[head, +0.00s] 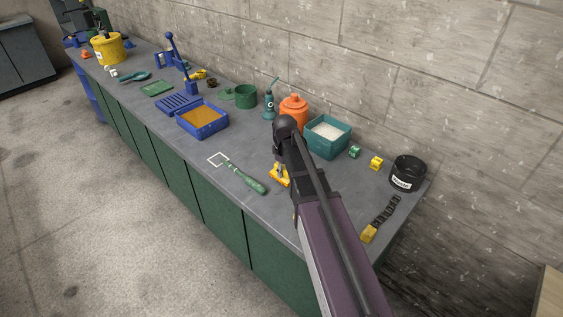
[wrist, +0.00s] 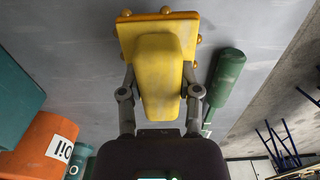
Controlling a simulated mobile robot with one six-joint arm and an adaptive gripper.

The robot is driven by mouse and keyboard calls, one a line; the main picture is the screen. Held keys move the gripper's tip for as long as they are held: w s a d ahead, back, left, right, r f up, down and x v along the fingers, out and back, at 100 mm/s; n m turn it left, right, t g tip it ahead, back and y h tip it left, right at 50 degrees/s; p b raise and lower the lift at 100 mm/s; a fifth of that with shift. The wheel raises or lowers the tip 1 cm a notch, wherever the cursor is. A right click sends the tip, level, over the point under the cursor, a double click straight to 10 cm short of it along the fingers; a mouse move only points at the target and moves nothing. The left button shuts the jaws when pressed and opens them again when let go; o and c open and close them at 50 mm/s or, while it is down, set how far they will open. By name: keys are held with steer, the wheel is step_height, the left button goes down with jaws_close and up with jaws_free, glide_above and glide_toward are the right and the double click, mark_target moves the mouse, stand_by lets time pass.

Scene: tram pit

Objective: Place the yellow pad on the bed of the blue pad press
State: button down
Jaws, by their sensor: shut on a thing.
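My gripper (head: 281,168) is over the near part of the workbench, its two fingers closed on the sides of the yellow pad (wrist: 160,80). In the head view the arm hides most of the pad. I cannot tell whether the pad touches the plate or is lifted from it. A blue device with an upright lever, which looks like the blue pad press (head: 172,48), stands far up the bench near the wall. Its bed is too small to make out.
An orange container (head: 293,108) and a teal box (head: 327,137) stand behind. A blue tray (head: 202,121) and green can (head: 245,96) stand farther along the grey bench (head: 160,130).

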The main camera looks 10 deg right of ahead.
steer(key=s, duration=0.6)
steer(key=s+r, duration=0.1)
steer(key=s, duration=0.3)
steer(key=shift+a+p, duration=0.1)
steer(key=shift+p, duration=0.3)
steer(key=shift+s+f, duration=0.1)
steer(key=shift+s, duration=0.05)
